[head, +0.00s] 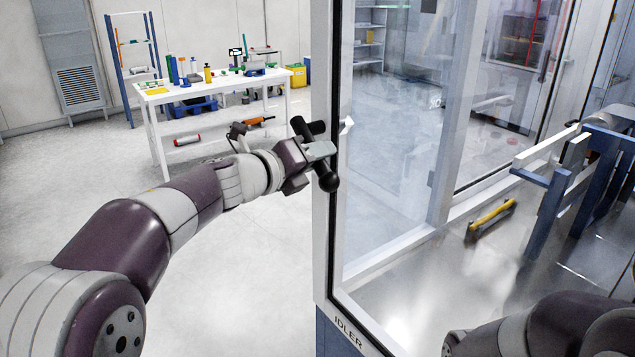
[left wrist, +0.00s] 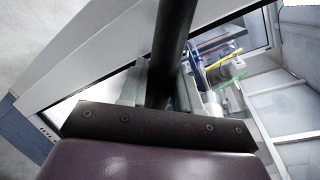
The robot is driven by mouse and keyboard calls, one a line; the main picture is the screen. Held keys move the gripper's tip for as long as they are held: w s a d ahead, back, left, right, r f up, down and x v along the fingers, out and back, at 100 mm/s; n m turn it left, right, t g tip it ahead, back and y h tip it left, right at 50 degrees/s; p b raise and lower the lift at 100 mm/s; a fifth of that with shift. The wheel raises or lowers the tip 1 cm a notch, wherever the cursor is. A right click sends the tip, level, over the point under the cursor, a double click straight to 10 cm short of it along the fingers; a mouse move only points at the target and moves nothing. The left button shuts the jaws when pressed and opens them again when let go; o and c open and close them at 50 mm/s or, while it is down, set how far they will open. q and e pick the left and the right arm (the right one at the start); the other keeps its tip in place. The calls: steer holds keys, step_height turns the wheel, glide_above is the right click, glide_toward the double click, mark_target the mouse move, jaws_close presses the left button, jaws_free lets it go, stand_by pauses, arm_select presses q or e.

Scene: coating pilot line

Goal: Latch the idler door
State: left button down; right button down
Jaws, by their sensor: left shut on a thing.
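The idler door is a tall glazed panel in a pale frame (head: 322,240) with a dark inner edge, marked IDLER at its lower corner. Its black handle (head: 327,180) sticks out from the frame at mid-height. My left gripper (head: 318,150) is shut on this handle. In the left wrist view, the black handle bar (left wrist: 173,35) runs between the two fingers (left wrist: 158,88). A small white piece (head: 347,126) shows beside the handle. I cannot tell whether the latch is engaged. My right gripper is not in view; only part of my right arm shows at bottom right.
A white bench (head: 222,92) with bottles and tools stands at the back left, beside a blue rack (head: 118,60). Blue metal brackets (head: 555,205) and a yellow bar handle (head: 492,217) show to the right of the door frame. The floor left of the door is clear.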

arm_select(q)
steer(key=shift+w+a+f+m+t+h+b, duration=0.25)
steer(key=shift+w+a+f+m+t+b, duration=0.25)
steer(key=shift+m+b, duration=1.6)
steer(key=shift+w+a+f+m+t+h+b, duration=0.3)
steer(key=shift+w+m+b, duration=0.6)
steer(key=shift+b, duration=2.25)
steer(key=shift+w+a+f+m+t+h+b, duration=0.15)
steer(key=shift+w+a+f+m+t+b, duration=0.3)
steer(key=shift+m+b, duration=1.75)
steer(key=shift+s+n+b, duration=0.1)
steer(key=shift+n+b, duration=0.2)
steer(key=shift+b, duration=0.15)
steer(key=c, duration=0.9)
jaws_free()
steer(key=shift+r, duration=0.1)
